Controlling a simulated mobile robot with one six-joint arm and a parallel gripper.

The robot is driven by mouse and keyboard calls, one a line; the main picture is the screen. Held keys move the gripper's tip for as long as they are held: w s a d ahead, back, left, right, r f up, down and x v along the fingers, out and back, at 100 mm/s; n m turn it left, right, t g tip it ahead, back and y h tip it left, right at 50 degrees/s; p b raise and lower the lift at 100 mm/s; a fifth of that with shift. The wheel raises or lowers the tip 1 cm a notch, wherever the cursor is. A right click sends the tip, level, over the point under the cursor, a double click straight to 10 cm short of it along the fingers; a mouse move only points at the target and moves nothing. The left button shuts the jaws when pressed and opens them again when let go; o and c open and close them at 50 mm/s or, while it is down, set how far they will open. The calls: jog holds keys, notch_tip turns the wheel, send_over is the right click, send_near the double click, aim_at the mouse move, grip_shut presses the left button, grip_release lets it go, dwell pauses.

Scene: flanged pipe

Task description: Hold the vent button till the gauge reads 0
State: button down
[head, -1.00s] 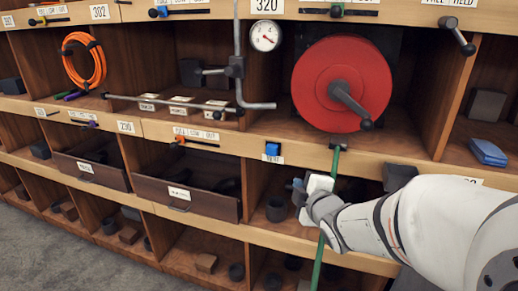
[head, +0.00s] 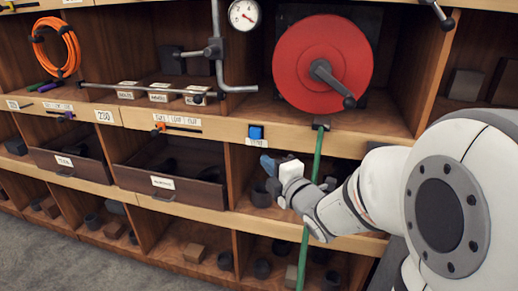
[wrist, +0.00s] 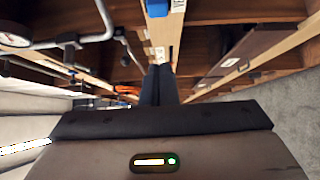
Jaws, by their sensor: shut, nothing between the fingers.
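The blue vent button (head: 256,132) sits on the front edge of the wooden shelf, above a small label; it also shows at the top of the wrist view (wrist: 157,8). The round white gauge (head: 243,14) is above it beside a grey pipe; its red needle points to the lower right, and its numbers are too small to read. Part of the gauge shows at the left of the wrist view (wrist: 14,36). My gripper (head: 268,164) is shut and empty, just below and slightly right of the button in the head view. Its dark fingers (wrist: 158,84) appear apart from the button.
A grey pipe (head: 218,60) runs left of the gauge. Two dark drawers (head: 168,180) are to the left. Open compartments hold small blocks.

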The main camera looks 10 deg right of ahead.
aim_at(255, 134)
jog(key=w+d+p+x, duration=0.1)
jog(key=d+x, duration=0.1)
jog(key=x, duration=1)
jog(key=shift+w+d+p, duration=0.25)
jog(key=shift+d+p, duration=0.05)
jog(key=shift+p, duration=0.1)
